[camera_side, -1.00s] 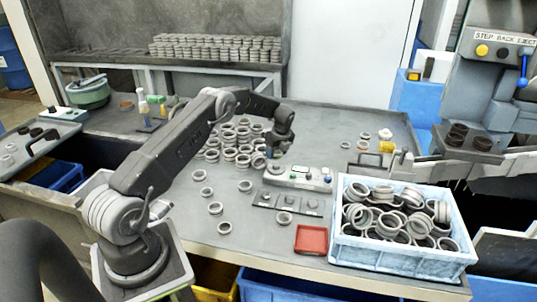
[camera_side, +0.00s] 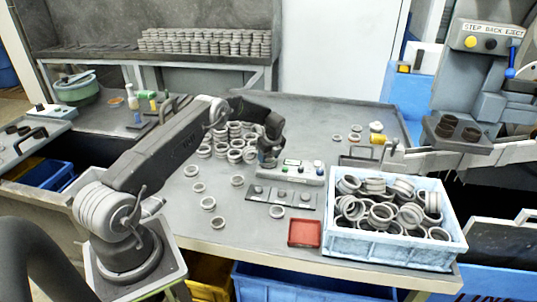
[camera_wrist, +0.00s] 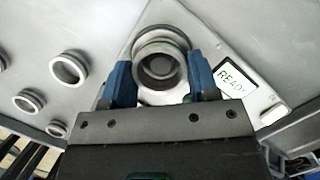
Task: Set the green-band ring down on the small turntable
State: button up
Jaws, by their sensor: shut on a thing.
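My gripper (camera_wrist: 160,82) has blue fingers, shut on a grey metal ring (camera_wrist: 158,66) between them. A sliver of green shows at the ring's edge in the wrist view, beside the right finger. The ring is over the left end of a pale grey device with a READY display (camera_wrist: 231,81). The small turntable is mostly hidden beneath the ring, so I cannot tell whether they touch. In the side view, my gripper (camera_side: 269,153) is low at the left end of the device (camera_side: 293,173), and the ring is barely visible there.
Loose rings (camera_side: 237,181) lie left of the device, with several more behind my gripper. A dark plate with knobs (camera_side: 281,195) and a red tray (camera_side: 304,233) are in front. A pale blue crate (camera_side: 390,250) full of rings stands at the right.

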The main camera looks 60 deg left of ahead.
jog(key=o, duration=1.1)
jog(key=shift+c, duration=0.2)
jog(key=v, duration=1.3)
jog(key=shift+r, duration=0.35)
jog(key=shift+d+r, duration=0.1)
jog(key=shift+d, duration=0.05)
